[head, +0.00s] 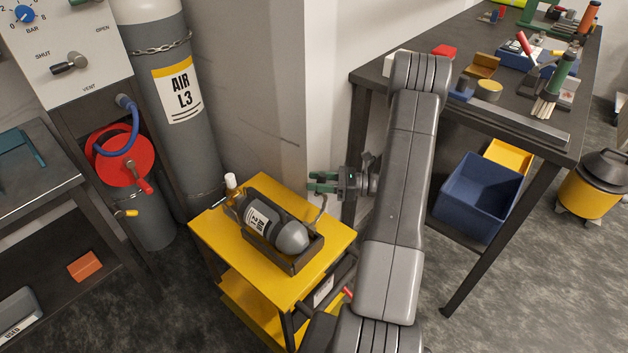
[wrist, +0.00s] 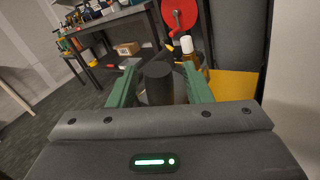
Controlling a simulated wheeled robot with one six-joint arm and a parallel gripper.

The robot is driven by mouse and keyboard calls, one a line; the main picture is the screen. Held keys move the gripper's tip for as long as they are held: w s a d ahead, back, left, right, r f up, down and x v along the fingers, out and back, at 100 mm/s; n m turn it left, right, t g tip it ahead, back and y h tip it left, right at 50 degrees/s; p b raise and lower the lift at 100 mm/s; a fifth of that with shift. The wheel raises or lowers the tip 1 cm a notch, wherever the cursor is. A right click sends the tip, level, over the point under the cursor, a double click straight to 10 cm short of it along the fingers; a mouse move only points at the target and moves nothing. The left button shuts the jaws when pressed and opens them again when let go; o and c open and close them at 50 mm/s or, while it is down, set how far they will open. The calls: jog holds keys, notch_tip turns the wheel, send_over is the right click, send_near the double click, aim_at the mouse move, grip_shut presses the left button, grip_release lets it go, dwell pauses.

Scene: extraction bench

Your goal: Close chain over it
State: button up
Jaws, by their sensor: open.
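A small grey air cylinder (head: 262,222) with a white label lies tilted in a dark cradle (head: 306,255) on the yellow cart. A thin chain or strap (head: 322,206) rises at the cradle's right end, just below my gripper; its far end cannot be made out. My gripper (head: 322,182) is open, its green fingers pointing left above the cart's right back edge. In the wrist view a dark upright cylindrical piece (wrist: 158,84) shows between the open fingers (wrist: 160,78). I cannot tell whether it touches them, or if it belongs to the chain.
An amber bottle with a white cap (head: 231,183) stands at the cart's (head: 222,243) left back corner. A tall AIR L3 cylinder (head: 180,100), held by its own chain, stands behind. A workbench (head: 545,140) with tools and a blue bin (head: 480,195) are at right.

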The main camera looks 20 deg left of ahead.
jog(key=shift+s+a, duration=0.2)
jog(key=shift+a, duration=0.4)
grip_shut()
